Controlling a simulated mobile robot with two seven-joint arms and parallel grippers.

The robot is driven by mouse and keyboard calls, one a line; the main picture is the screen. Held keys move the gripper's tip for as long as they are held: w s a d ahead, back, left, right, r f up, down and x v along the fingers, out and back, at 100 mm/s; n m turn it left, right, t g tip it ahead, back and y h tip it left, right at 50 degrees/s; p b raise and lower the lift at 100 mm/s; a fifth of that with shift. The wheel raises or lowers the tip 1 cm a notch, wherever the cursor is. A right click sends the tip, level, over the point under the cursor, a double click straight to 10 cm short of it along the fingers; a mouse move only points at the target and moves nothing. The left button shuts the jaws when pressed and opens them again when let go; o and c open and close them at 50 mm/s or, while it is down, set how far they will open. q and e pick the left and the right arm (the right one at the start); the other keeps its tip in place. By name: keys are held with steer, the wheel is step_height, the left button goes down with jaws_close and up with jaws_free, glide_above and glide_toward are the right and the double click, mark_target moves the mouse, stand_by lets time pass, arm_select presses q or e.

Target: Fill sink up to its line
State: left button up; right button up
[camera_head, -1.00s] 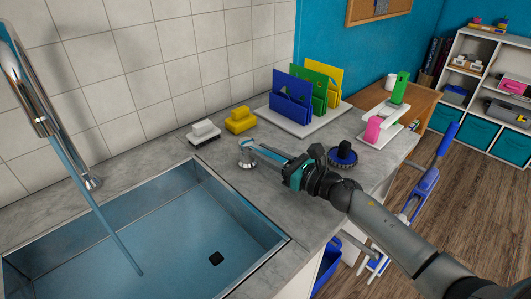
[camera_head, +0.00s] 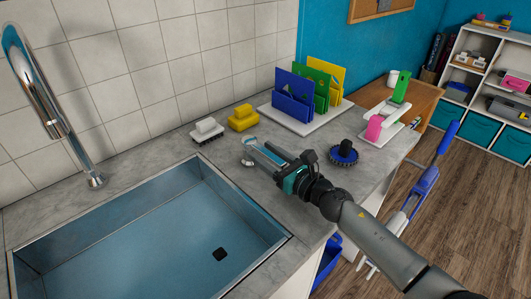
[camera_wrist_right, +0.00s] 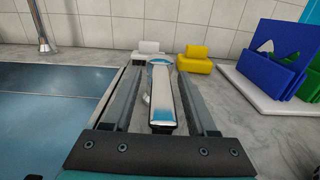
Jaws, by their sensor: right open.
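The steel sink (camera_head: 40,242) holds clear bluish water (camera_head: 150,250), with a dark drain (camera_head: 219,254) visible through it. I cannot make out a fill line. The chrome faucet (camera_head: 38,85) rises at the left, and no stream falls from its spout. A tap lever with a chrome base (camera_head: 247,161) stands on the counter beside the sink's right corner. My right gripper (camera_head: 265,152) is open around the lever's handle. In the right wrist view, the white and blue handle (camera_wrist_right: 162,100) lies between the two fingers, with gaps on both sides. My left gripper is out of view.
A white brush (camera_head: 206,130) and a yellow block (camera_head: 243,118) stand behind the lever. A rack with blue, green and yellow holders (camera_head: 294,98) is farther back. A round dark blue brush (camera_head: 344,154) sits right of my gripper.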

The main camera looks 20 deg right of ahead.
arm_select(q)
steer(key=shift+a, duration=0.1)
arm_select(e)
steer(key=b+v, duration=0.1)
steer(key=v, duration=1.3)
steer(key=shift+s+d+b, duration=0.15)
steer(key=shift+s+b, duration=0.2)
steer(key=shift+s, duration=0.1)
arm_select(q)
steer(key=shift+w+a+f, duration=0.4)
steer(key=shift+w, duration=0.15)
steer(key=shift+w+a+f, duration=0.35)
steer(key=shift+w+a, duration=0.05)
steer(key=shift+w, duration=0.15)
arm_select(e)
steer(key=shift+s+d, duration=0.1)
steer(key=shift+s, duration=0.05)
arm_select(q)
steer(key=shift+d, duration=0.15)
